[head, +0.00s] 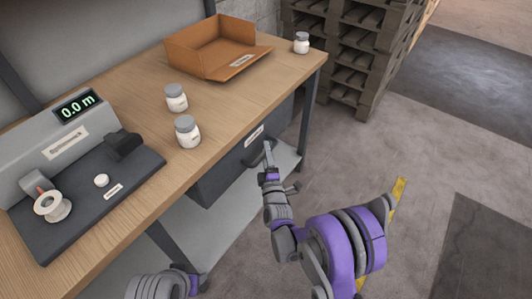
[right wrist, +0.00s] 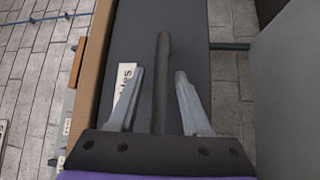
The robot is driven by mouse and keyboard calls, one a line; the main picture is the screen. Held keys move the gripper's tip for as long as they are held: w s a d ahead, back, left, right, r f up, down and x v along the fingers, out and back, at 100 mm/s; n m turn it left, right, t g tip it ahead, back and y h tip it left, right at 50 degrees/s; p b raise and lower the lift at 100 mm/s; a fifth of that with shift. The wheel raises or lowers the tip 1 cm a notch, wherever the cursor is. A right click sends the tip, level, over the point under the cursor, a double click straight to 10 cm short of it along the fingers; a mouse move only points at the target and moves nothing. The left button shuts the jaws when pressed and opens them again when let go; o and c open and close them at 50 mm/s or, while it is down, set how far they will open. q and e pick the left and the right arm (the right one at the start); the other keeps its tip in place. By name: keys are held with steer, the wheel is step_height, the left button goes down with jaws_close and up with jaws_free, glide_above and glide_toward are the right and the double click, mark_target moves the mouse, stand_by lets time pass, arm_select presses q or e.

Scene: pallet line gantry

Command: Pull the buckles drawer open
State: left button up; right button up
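The drawer (head: 225,172) is a dark grey front under the wooden bench and looks closed. Its white label (head: 254,135) is partly hidden in the right wrist view (right wrist: 124,85), where its last letters read "les". A dark bar handle (right wrist: 163,75) stands out from the front. My right gripper (head: 268,158) is at the handle. In the right wrist view its two fingers (right wrist: 159,85) are spread on either side of the bar, with gaps to it. Part of my left arm shows at the bottom left of the head view; its gripper's fingers cannot be made out (head: 195,282).
The bench top (head: 120,215) holds an orange open tray (head: 205,62), white jars (head: 187,132) and a grey measuring device (head: 75,195) with a spool. A pale lower shelf (head: 230,222) is beneath the drawer. Wooden pallets (head: 355,60) stand behind. The floor right of the bench is clear.

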jaws_close()
stand_by(1.2)
